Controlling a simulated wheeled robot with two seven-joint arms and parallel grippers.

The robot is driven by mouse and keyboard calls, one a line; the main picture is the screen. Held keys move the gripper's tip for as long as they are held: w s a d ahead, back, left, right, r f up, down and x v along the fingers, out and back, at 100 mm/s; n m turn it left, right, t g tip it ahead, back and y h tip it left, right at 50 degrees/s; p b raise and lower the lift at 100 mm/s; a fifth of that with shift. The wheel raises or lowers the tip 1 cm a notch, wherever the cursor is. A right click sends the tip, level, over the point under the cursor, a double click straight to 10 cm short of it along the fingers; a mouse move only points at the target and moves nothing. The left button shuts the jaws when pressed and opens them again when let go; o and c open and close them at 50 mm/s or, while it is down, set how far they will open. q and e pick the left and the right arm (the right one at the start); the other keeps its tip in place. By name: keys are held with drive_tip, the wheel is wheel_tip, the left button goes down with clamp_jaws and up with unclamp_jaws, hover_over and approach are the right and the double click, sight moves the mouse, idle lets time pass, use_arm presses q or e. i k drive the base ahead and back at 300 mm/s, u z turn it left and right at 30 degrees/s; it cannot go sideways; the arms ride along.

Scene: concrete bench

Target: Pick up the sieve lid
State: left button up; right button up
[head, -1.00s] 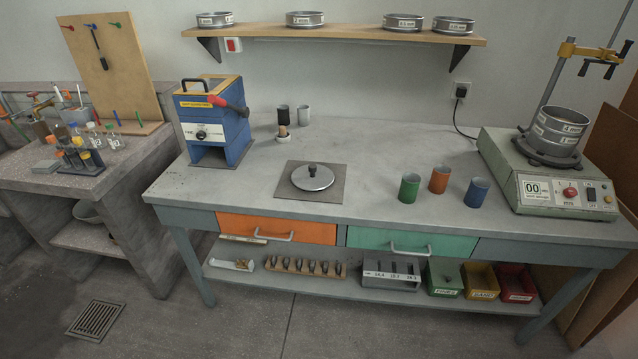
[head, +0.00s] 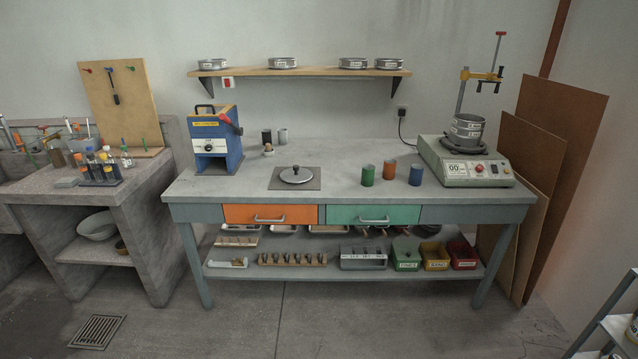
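The sieve lid (head: 296,175) is a round silver disc with a dark knob on top. It lies flat on a grey square mat (head: 314,185) near the middle of the bench top. Neither of my grippers shows in the head view, and nothing touches the lid. A stack of sieves (head: 466,130) stands on the shaker (head: 464,170) at the right end of the bench, and its top looks uncovered.
A blue machine (head: 214,150) stands left of the lid. Green (head: 368,175), orange (head: 389,170) and blue (head: 416,175) cups stand to its right. Two small cups and a brown-topped item are behind it. A wall shelf (head: 300,72) holds several sieves. The bench front is clear.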

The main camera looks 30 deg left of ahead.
sight(296, 174)
drive_tip(key=z, duration=0.35)
drive_tip(key=i, duration=0.75)
drive_tip(key=z, duration=0.6)
drive_tip(key=i, duration=1.2)
drive_tip(key=u, duration=0.45)
drive_tip(key=i, duration=0.7)
drive_tip(key=u, duration=1.25)
drive_tip(key=i, duration=0.65)
drive_tip(key=u, duration=0.65)
